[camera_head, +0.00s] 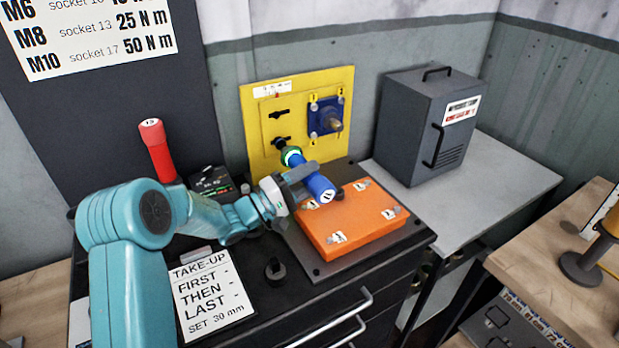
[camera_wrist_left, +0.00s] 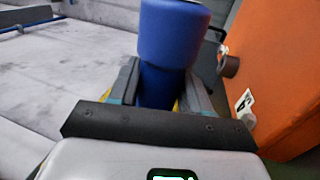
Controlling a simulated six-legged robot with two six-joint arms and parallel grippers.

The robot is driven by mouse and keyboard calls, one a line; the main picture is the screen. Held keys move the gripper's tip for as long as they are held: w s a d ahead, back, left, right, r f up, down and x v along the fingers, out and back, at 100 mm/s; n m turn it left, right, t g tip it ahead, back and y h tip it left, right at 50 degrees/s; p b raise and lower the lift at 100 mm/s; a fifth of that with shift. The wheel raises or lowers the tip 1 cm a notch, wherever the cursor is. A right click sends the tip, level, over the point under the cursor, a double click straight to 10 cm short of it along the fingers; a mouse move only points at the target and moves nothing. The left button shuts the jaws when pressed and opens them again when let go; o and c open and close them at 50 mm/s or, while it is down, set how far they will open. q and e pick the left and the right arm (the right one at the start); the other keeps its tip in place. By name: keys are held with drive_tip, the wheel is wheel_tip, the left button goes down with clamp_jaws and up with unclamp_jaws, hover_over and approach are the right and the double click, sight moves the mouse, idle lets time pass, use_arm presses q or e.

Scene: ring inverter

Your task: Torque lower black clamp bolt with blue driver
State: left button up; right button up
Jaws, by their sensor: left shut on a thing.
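The blue driver (camera_head: 319,187) is held level in my left gripper (camera_head: 297,185), its far end with a green ring pointing at the yellow panel (camera_head: 262,155). The driver's nose meets or nearly meets a black bolt at the lower left of the panel; I cannot tell whether it is seated. In the left wrist view the blue driver (camera_wrist_left: 170,40) stands between the two fingers of the left gripper (camera_wrist_left: 160,85), which are shut on it. My right gripper is not in view.
An orange block (camera_head: 350,222) lies on the dark bench just right of the driver. A red driver (camera_head: 157,150) stands at the left. A grey cabinet (camera_head: 423,120) stands at the right. A take-up card (camera_head: 208,290) lies in front.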

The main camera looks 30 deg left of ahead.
sight(312, 195)
use_arm(q)
drive_tip(key=shift+s+d+r, duration=0.1)
drive_tip(key=shift+s+d, duration=0.3)
drive_tip(key=shift+d, duration=0.3)
drive_tip(key=shift+s+d+f, duration=0.1)
drive_tip(key=shift+s+d, duration=0.35)
drive_tip(key=shift+d, duration=0.25)
drive_tip(key=shift+s+d+r, duration=0.1)
drive_tip(key=shift+s+d, duration=0.3)
drive_tip(key=shift+d, duration=0.3)
